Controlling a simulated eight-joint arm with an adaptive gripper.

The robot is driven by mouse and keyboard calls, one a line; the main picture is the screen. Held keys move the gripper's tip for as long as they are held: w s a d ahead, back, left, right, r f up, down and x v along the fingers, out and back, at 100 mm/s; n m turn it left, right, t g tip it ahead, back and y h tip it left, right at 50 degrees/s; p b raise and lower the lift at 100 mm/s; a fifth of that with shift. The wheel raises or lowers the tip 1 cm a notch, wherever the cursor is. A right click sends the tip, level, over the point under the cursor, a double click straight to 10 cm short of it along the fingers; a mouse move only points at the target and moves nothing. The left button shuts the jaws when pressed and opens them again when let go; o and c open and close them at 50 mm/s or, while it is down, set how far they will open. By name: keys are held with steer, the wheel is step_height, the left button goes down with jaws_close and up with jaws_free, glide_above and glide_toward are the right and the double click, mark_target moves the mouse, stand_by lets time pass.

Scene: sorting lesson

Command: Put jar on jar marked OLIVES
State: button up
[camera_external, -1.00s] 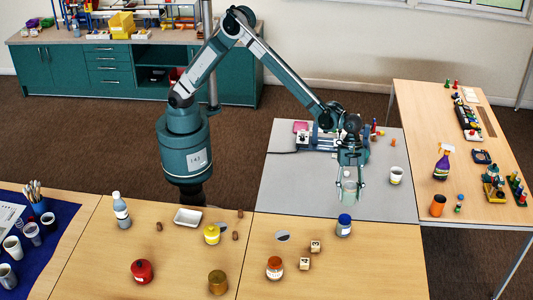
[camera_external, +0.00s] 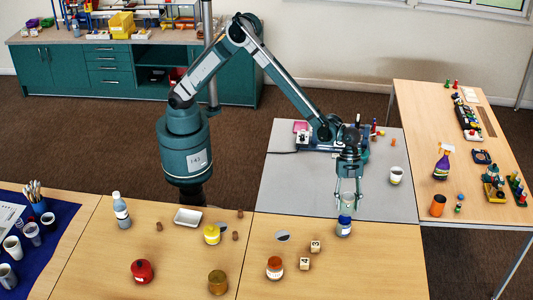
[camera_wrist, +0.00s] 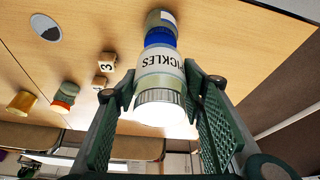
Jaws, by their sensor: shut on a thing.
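My gripper (camera_external: 347,203) is shut on a jar (camera_wrist: 162,66) with a white label reading PICKLES and a pale metal lid. In the wrist view the jar sits between my two green fingers. In the external view the held jar (camera_external: 346,199) is upright, directly above a blue-lidded jar (camera_external: 344,229) standing near the table's back edge. In the wrist view the blue lid (camera_wrist: 160,38) shows right behind the held jar. I cannot tell whether the two touch. The lower jar's label is too small to read, so I cannot tell whether it says OLIVES.
Two numbered wooden cubes (camera_external: 315,246) and an orange-lidded jar (camera_external: 274,268) stand to the left. A gold jar (camera_external: 217,282), a yellow jar (camera_external: 211,234) and a red pot (camera_external: 141,270) are further left. A white cup (camera_external: 396,175) stands on the grey tabletop to the right.

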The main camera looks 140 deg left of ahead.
mark_target(349, 194)
steer(key=shift+f, duration=1.8)
steer(key=shift+f, duration=0.15)
steer(key=o, duration=0.9)
steer(key=shift+o, duration=0.2)
steer(key=shift+r, duration=0.2)
steer(key=v, duration=1.2)
steer(key=shift+p, duration=0.35)
